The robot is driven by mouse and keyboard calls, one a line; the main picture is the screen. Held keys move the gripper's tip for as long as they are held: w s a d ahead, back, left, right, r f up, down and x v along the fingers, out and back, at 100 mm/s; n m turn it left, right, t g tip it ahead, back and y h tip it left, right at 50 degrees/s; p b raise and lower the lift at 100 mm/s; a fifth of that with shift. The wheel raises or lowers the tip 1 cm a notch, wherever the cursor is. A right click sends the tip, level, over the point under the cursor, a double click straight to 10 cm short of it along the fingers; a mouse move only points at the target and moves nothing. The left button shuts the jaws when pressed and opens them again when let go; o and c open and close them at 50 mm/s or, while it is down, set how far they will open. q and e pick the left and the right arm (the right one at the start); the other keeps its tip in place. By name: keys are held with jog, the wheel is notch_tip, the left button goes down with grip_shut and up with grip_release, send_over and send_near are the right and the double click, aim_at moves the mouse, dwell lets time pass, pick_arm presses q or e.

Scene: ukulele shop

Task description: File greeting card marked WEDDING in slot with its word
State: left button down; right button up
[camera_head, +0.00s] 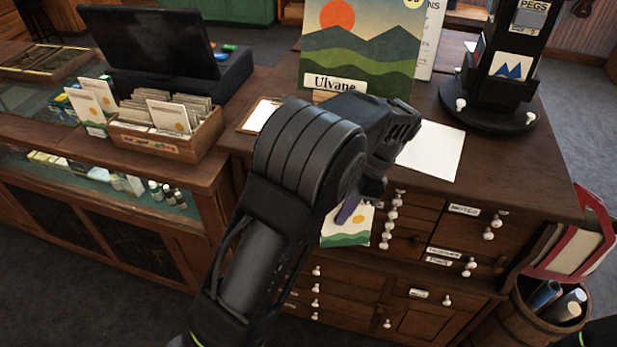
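My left gripper (350,209) hangs in front of the dark wooden cabinet, with its arm coming up from the bottom. Its fingertip is at the top of a greeting card (346,232) with a yellow sun and green hills, and it appears shut on the card. The arm hides part of the grip, and no word on the card can be read. A wooden card box (150,143) stands on the left counter, packed with upright cards and dividers. Its slot words are too small to read. My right gripper is not in view.
A black monitor (150,40) stands behind the card box. More cards (88,112) stand at its left. On the cabinet are an Ulvane picture (360,45), a white sheet (433,150) and a black peg stand (490,105). A barrel (545,325) stands at right.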

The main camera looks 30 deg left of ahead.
aim_at(347, 231)
pick_arm(q)
jog(key=shift+s+d+f, duration=0.2)
jog(key=shift+d+f, duration=0.1)
jog(key=shift+d, duration=0.2)
jog(key=shift+s+d+f, duration=0.15)
jog(key=shift+d+f, duration=0.1)
jog(key=shift+d, duration=0.2)
notch_tip(347, 231, down, 3)
jog(key=b, duration=0.3)
jog(key=shift+w+a+f+b, duration=0.1)
jog(key=shift+f+b, duration=0.65)
jog(key=shift+b, duration=0.05)
jog(key=shift+r, duration=0.1)
